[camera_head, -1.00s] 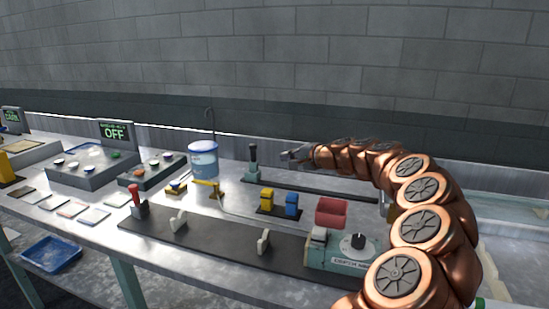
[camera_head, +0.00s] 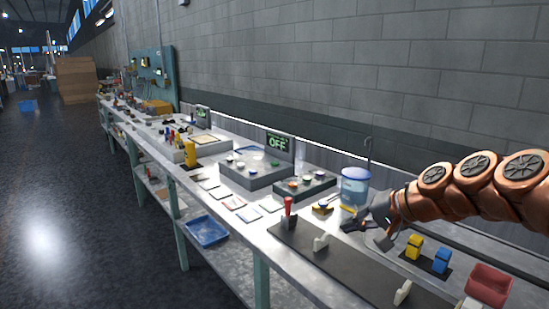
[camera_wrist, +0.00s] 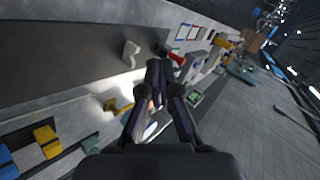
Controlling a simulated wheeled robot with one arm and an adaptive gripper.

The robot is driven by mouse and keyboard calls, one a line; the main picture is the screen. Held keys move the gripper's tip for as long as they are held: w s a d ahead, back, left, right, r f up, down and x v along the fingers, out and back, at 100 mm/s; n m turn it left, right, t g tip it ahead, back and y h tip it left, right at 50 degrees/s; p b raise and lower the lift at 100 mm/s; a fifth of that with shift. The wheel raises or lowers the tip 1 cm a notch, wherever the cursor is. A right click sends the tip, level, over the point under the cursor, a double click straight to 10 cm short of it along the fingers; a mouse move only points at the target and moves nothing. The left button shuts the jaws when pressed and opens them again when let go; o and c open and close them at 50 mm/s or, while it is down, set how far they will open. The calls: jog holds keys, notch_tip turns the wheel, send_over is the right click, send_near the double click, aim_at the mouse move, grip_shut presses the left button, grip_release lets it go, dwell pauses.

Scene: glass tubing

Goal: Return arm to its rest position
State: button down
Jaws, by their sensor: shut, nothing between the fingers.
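My copper arm reaches in from the right in the head view. My gripper (camera_head: 352,226) is over the bench, just in front of the blue-lidded clear container (camera_head: 355,187) and to the right of the red-handled lever (camera_head: 288,212). In the wrist view my gripper (camera_wrist: 158,68) points away from the camera with its fingertips together. It holds nothing. The fingers hide part of the bench in the wrist view.
A yellow block (camera_head: 414,246) and a blue block (camera_head: 441,260) stand near the arm. A red bin (camera_head: 488,284) is at lower right. Control boxes and an OFF sign (camera_head: 279,144) stand farther left. A blue tray (camera_head: 206,229) lies on the lower shelf. Floor (camera_head: 60,200) at left is clear.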

jog(key=s+a+f+n+g+h+p, duration=0.2)
jog(key=s+a+g, duration=0.1)
jog(key=s, duration=0.6)
jog(key=s+a+f+n+g+h+p, duration=0.1)
jog(key=s+a+f+n+g, duration=0.15)
jog(key=s, duration=0.65)
jog(key=s+d+f+g+h+p, duration=0.1)
jog(key=s+d+f+h, duration=0.1)
jog(key=s, duration=0.6)
jog(key=s+d+f+g+h+p, duration=0.1)
jog(key=s+d, duration=0.3)
jog(key=s, duration=0.5)
jog(key=shift+d+f+g+h+p, duration=0.3)
jog(key=shift+f+g+h, duration=0.25)
jog(key=shift+f+h, duration=0.25)
jog(key=shift+n, duration=0.25)
jog(key=shift+d, duration=0.1)
